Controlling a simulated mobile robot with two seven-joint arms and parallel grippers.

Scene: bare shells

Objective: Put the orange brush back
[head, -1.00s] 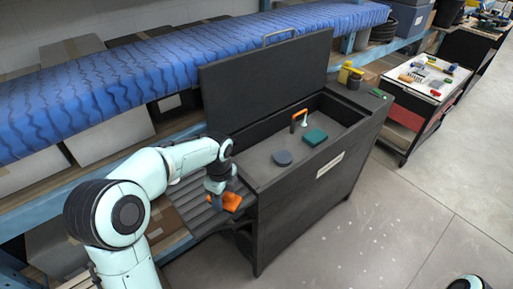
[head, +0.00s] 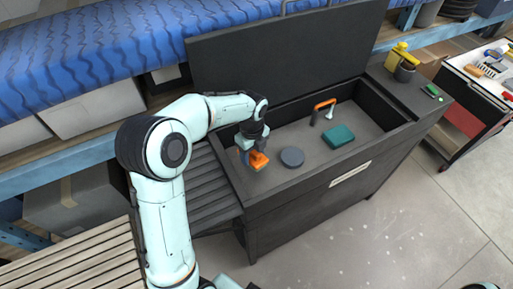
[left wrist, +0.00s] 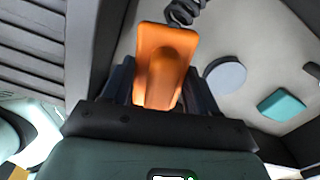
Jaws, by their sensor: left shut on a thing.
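The orange brush (head: 257,160) is held in my left gripper (head: 255,150), over the left end of the dark open basin (head: 262,185). In the left wrist view the brush (left wrist: 166,60) sits between the fingers of my left gripper (left wrist: 160,85), its orange top facing the camera. The part of the brush below is hidden. I cannot tell whether the brush touches the basin floor. My right gripper is not in view.
In the basin lie a grey disc (head: 292,157), a teal block (head: 338,136) and an orange-handled tap or hose (head: 324,106). The raised lid (head: 290,48) stands behind. A slatted rack (head: 208,188) adjoins on the left. A yellow bottle (head: 396,55) stands on the right ledge.

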